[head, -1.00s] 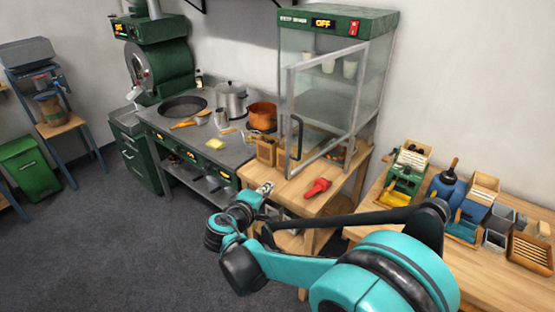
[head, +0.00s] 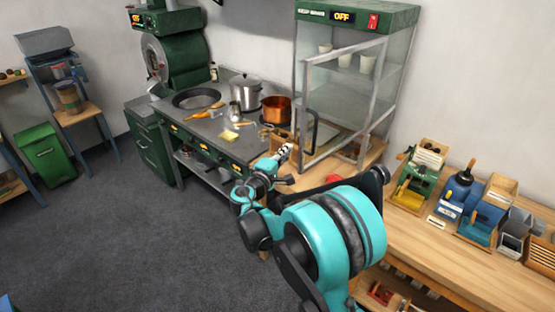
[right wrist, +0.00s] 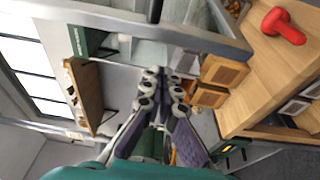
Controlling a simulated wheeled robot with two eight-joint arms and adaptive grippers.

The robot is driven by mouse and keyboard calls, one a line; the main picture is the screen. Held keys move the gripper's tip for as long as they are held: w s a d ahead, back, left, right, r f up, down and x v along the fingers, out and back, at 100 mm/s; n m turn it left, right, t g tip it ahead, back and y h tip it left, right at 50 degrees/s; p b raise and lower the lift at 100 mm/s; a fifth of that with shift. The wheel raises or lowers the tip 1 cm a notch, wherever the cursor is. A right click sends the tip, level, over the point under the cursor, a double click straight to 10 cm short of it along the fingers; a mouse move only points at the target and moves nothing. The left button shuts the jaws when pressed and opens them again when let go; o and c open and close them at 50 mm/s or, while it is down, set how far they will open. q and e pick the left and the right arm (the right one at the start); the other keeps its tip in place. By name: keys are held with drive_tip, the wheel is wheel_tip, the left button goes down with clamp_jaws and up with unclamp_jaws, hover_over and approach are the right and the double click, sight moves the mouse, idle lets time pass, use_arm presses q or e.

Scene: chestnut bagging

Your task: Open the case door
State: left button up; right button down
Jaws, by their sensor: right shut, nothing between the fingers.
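The case (head: 358,14) is a glass cabinet with a green top and a lit OFF display. Its grey-framed glass door (head: 335,55) stands ajar, swung out at an angle, with a black handle (head: 315,132) on its left side. In the right wrist view the door frame (right wrist: 140,30) crosses the top, with part of the dark handle (right wrist: 155,10) at the upper edge. My right gripper (head: 286,151) is shut and empty, low and left of the handle, apparently apart from it. It also shows in the right wrist view (right wrist: 160,80), below the frame. My left gripper is out of view.
Wooden boxes (right wrist: 222,70) stand near the gripper. A red object (right wrist: 283,25) lies on the wooden table (right wrist: 255,90). A stove counter (head: 205,125) with a copper pot (head: 277,109) is on the left. Several bins and tools fill the right table (head: 430,240).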

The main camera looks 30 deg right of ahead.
drive_tip(key=s, duration=0.3)
drive_tip(key=shift+d, duration=0.3)
drive_tip(key=shift+s+r, duration=0.1)
drive_tip(key=shift+s, duration=0.1)
drive_tip(key=s+d, duration=0.4)
drive_tip(key=s, duration=0.7)
drive_tip(key=shift+s+d, duration=0.15)
drive_tip(key=shift+d, duration=0.25)
drive_tip(key=shift+w, duration=0.2)
